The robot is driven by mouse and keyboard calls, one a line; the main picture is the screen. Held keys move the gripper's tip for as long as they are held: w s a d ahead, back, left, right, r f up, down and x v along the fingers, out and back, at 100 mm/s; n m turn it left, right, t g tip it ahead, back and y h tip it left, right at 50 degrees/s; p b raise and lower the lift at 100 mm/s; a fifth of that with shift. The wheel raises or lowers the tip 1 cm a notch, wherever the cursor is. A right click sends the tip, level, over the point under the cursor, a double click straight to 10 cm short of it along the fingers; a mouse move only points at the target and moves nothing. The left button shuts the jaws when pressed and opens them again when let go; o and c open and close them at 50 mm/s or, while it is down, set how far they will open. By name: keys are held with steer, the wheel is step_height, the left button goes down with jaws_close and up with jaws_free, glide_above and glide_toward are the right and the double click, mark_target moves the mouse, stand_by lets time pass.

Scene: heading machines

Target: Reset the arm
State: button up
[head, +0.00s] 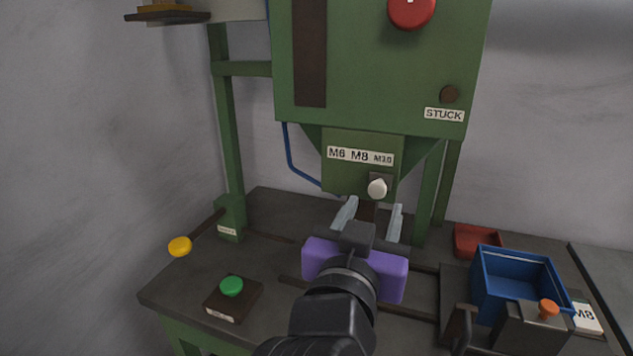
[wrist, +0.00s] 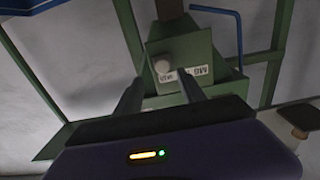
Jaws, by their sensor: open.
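My gripper (head: 370,221) reaches out over the table toward the green machine (head: 380,80). Its two grey fingers are apart and nothing shows between them. In the head view the fingertips are just below a white round knob (head: 377,188) on the machine's lower block, under a label reading M6 M8 M10. In the wrist view the gripper (wrist: 158,85) points at that block, and the knob (wrist: 161,66) shows between and beyond the fingers. Whether a finger touches the machine I cannot tell.
A green button box (head: 232,297) and a yellow-knobbed lever (head: 180,246) are at left. A red tray (head: 477,241), a blue bin (head: 517,277), an orange knob (head: 548,309) and an M8 label (head: 586,318) are at right. A red button (head: 411,12) and a STUCK label (head: 444,115) are above.

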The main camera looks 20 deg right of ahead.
steer(key=shift+r, duration=0.1)
steer(key=w+a+r+n+t+y, duration=0.2)
steer(key=a+r+n+t+y, duration=0.1)
steer(key=a+n+t+y, duration=0.3)
steer(key=s+a+f+n+y, duration=0.2)
steer(key=s+f+n+y, duration=0.15)
steer(key=f, duration=0.25)
steer(key=s+a+f+n+y, duration=0.2)
steer(key=s+f+y, duration=0.2)
steer(key=f, duration=0.3)
steer(key=s+d+f+m+g+h, duration=0.1)
steer(key=s+d+f+g, duration=0.1)
steer(key=s+f, duration=0.3)
steer(key=s+d+f+m+g+h, duration=0.1)
steer(key=s+d+f, duration=0.4)
steer(key=s, duration=0.9)
steer(key=s+d+f+m+g+h, duration=0.1)
steer(key=s+d+f+m+g, duration=0.1)
steer(key=s+f, duration=0.4)
steer(key=s+d, duration=0.1)
steer(key=s, duration=0.3)
steer(key=shift+s+d+f+g, duration=0.2)
steer(key=shift+d+g, duration=0.15)
steer(key=shift+g, duration=0.05)
